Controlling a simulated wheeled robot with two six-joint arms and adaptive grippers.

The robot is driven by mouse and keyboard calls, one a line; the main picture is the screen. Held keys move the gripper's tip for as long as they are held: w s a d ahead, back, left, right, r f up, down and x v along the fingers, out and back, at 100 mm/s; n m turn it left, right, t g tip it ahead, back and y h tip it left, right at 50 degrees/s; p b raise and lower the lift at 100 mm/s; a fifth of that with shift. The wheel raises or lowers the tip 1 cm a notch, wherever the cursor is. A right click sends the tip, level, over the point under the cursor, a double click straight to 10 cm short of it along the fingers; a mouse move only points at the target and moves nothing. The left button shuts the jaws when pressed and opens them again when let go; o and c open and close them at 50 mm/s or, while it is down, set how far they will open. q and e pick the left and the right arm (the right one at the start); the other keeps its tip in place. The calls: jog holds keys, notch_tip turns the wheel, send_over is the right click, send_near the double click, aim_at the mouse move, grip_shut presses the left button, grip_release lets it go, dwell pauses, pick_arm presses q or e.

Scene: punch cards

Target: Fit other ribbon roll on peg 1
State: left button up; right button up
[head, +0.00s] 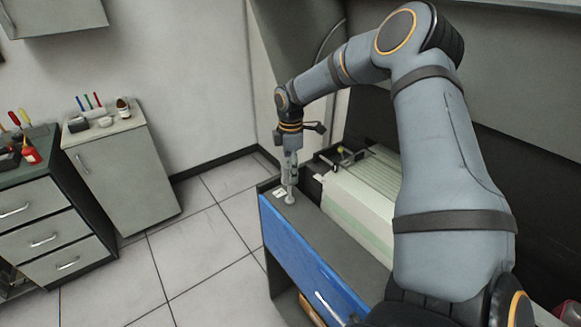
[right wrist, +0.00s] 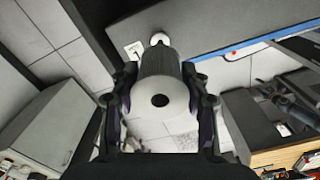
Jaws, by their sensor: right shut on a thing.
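My right gripper (head: 290,172) points down over the far left corner of the grey counter top, beside a small white label (head: 279,191). In the right wrist view its two fingers (right wrist: 160,84) are shut on a ribbon roll (right wrist: 158,80), a dark grey cylinder with a paler end and a dark centre hole facing the camera. A pale round-topped peg (right wrist: 159,38) shows just past the roll, next to the label marked 1 (right wrist: 137,49). I cannot tell whether roll and peg touch. A small pale round shape (head: 290,199) shows under the gripper. My left gripper is not in view.
The counter has a blue front panel (head: 310,260). A pale green ribbed machine (head: 365,190) stands right behind it, close to my arm. A grey cabinet (head: 120,170) and a drawer unit (head: 45,215) stand at left. The tiled floor between is clear.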

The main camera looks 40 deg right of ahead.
jog(key=shift+r+b, duration=0.1)
jog(key=shift+b, duration=0.25)
dwell(1.0)
jog(key=shift+f+b, duration=3.6)
jog(key=shift+f, duration=0.6)
dwell(1.3)
jog(key=o, duration=1.4)
jog(key=shift+o, duration=0.2)
jog(key=shift+r, duration=0.1)
notch_tip(320, 180, up, 12)
